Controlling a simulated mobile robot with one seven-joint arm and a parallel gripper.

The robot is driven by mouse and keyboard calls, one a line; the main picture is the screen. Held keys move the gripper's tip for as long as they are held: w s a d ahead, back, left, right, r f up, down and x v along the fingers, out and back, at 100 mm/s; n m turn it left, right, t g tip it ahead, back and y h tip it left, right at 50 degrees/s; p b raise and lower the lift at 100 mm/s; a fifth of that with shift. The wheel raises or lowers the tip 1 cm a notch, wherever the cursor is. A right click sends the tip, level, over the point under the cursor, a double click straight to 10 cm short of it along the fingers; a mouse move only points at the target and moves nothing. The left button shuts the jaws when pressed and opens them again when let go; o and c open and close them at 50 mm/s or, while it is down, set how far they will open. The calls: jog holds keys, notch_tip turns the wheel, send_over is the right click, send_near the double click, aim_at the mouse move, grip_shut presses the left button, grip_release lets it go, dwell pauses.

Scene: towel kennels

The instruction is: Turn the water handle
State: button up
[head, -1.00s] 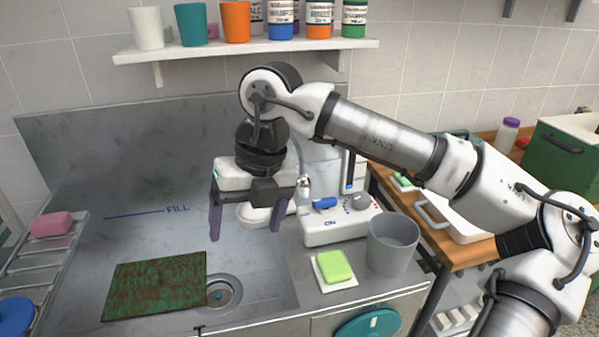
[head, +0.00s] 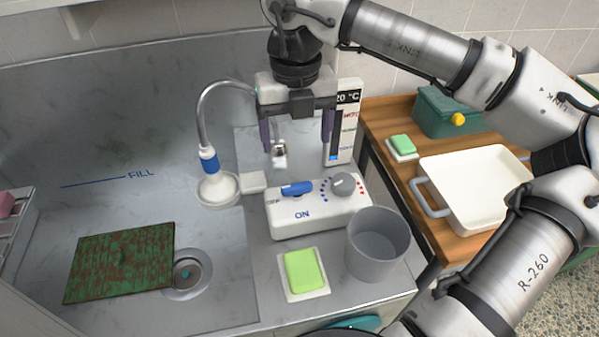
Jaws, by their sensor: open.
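The water handle is a blue lever (head: 297,188) on top of a white control box (head: 318,208) marked OFF and ON, lying roughly sideways with its end toward the OFF mark. A grey round knob (head: 342,184) with red and blue dots sits to its right. My gripper (head: 297,145) is open and empty, fingers pointing down. In the picture it is above and behind the control box, apart from the lever. A shower hose with a blue-collared white head (head: 218,187) rests left of the box.
A grey cup (head: 377,243) stands right in front of the box, and a green sponge (head: 304,270) lies on a white dish. A temperature display (head: 345,122) stands behind. The steel sink (head: 110,205) holds a green-brown mat (head: 120,262). A white tray (head: 475,185) is at right.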

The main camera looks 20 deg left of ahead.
aim_at(297, 185)
notch_tip(297, 185, down, 12)
jog(key=p, duration=0.2)
jog(key=shift+p, duration=0.4)
jog(key=c, duration=1)
jog(key=shift+f, duration=0.1)
